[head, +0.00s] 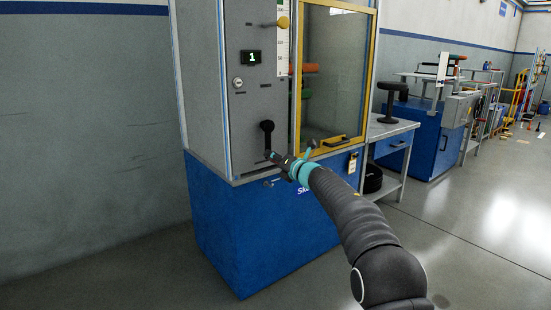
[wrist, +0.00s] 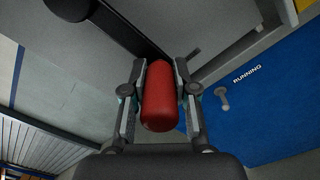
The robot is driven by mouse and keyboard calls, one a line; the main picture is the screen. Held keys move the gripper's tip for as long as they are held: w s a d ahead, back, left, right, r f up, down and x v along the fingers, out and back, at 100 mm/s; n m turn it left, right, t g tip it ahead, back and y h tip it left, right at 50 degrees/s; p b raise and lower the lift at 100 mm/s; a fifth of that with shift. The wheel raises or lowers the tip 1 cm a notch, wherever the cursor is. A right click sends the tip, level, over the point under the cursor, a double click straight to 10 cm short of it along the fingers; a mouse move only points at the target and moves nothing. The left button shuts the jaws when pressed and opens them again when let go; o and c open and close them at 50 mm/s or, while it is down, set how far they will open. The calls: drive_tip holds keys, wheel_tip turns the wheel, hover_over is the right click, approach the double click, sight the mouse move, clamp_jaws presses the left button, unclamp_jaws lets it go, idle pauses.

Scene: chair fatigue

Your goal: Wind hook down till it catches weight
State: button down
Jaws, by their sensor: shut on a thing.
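The test machine has a grey front panel (head: 240,110) with a black crank (head: 267,126) low on it, its arm pointing down. My gripper (head: 276,157) is at the crank's lower end. In the wrist view my gripper (wrist: 160,72) is shut on the crank's red handle (wrist: 160,98), a finger on each side. The dark crank arm (wrist: 130,30) runs to the upper left there. Behind the yellow-framed window (head: 335,75) are an orange-red part (head: 306,68) and a green part (head: 305,93). I cannot make out the hook or the weight.
A small grey lever (wrist: 223,98) sits on the blue base (head: 255,235), below the crank. A side table (head: 390,127) with a black stool-like piece (head: 390,100) stands right. The floor in front is clear.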

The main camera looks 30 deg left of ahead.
drive_tip(key=shift+w+d+f, duration=0.1)
drive_tip(key=shift+w+d, duration=0.15)
drive_tip(key=shift+w, duration=0.05)
drive_tip(key=c, duration=0.9)
unclamp_jaws()
drive_tip(key=shift+w+d, duration=0.1)
drive_tip(key=shift+w, duration=0.05)
drive_tip(key=shift+s+a, duration=0.25)
drive_tip(key=v, duration=1.2)
drive_tip(key=shift+w, duration=0.1)
